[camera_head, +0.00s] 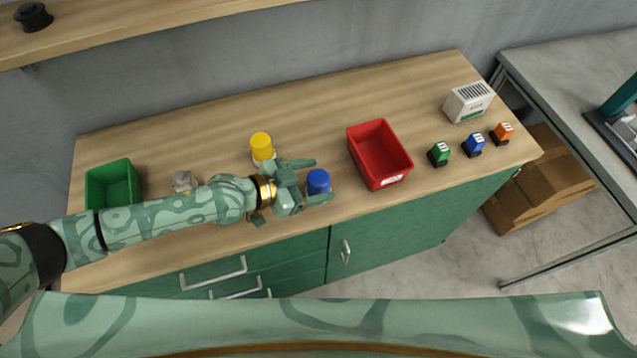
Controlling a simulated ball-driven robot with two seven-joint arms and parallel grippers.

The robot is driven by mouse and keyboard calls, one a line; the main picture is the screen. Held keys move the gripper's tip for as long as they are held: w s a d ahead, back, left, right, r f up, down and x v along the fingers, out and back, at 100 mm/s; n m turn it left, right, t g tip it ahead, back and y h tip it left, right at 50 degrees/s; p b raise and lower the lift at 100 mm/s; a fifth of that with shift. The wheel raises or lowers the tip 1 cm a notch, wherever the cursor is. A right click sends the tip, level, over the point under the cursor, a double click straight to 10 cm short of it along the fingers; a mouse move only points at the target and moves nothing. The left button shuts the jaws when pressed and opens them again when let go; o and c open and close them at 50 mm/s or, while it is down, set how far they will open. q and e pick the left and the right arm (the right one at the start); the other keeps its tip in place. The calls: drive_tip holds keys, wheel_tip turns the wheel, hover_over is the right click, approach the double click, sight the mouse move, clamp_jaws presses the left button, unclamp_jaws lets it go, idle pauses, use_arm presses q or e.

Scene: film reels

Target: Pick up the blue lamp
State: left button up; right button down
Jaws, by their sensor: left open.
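The blue lamp (318,181), a short blue cylinder, stands upright on the wooden counter near its front edge. My left arm reaches in from the left, and my left gripper (319,180) is open at the lamp. One finger is on the far side of the lamp and the other on its near side. I cannot tell whether either finger touches it. The near finger hides the lamp's lower part. My right gripper is not in view.
A yellow lamp (262,147) stands just behind the gripper. A red bin (389,182) is to the right, a green bin (92,191) at the far left. Small green (438,154), blue (474,145) and orange (503,133) items and a white box (464,109) are further right.

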use_arm(q)
drive_tip(key=shift+x, duration=0.8)
drive_tip(key=shift+a, duration=0.1)
drive_tip(key=c, duration=1.1)
drive_tip(key=shift+r, duration=0.1)
